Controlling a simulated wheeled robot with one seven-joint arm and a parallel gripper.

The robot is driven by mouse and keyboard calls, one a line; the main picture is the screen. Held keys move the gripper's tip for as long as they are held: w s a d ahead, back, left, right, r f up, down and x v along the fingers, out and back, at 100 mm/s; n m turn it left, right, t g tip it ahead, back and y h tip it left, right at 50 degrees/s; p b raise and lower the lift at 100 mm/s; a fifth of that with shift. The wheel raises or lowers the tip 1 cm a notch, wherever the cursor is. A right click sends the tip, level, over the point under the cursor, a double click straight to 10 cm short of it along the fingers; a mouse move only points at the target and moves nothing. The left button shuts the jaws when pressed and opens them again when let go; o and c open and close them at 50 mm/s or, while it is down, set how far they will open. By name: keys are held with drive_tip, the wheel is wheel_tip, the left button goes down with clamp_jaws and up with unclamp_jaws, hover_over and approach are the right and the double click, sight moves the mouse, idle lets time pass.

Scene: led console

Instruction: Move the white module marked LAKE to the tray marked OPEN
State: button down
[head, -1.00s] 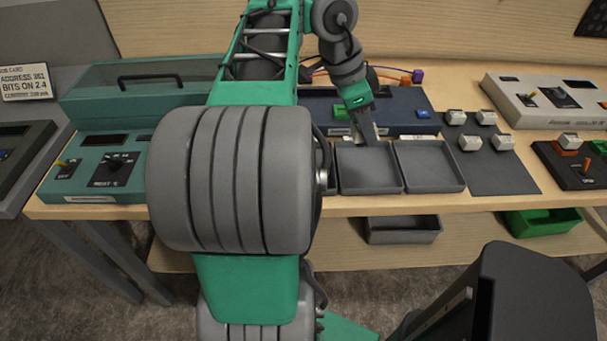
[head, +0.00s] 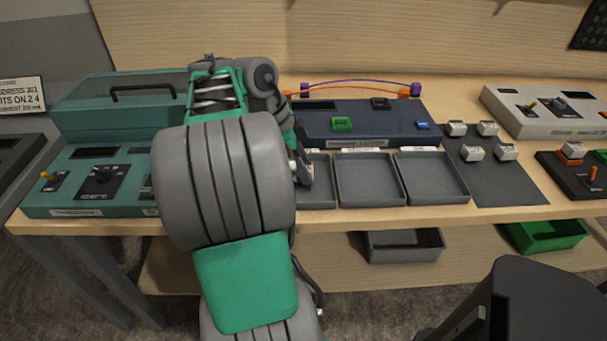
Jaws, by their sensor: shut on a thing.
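My gripper (head: 304,176) is low over the left grey tray (head: 319,196), partly hidden behind my arm. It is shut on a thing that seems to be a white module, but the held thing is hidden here. Two more grey trays, the middle one (head: 371,182) and the right one (head: 433,180), are empty. Small white tags stand at the trays' back edges; their words are too small to read, so I cannot tell which is OPEN. Several white modules (head: 474,153) sit on a dark mat (head: 500,185) at the right; their markings are unreadable.
A blue console (head: 365,125) with a green block (head: 341,124) and orange and purple cables stands behind the trays. A teal console (head: 90,180) is at the left. A black unit (head: 575,175) and a pale console (head: 540,108) are at the right. Bins sit on the shelf below.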

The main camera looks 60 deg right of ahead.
drive_tip(key=shift+f, duration=0.2)
drive_tip(key=shift+f, duration=0.15)
drive_tip(key=c, duration=0.9)
unclamp_jaws()
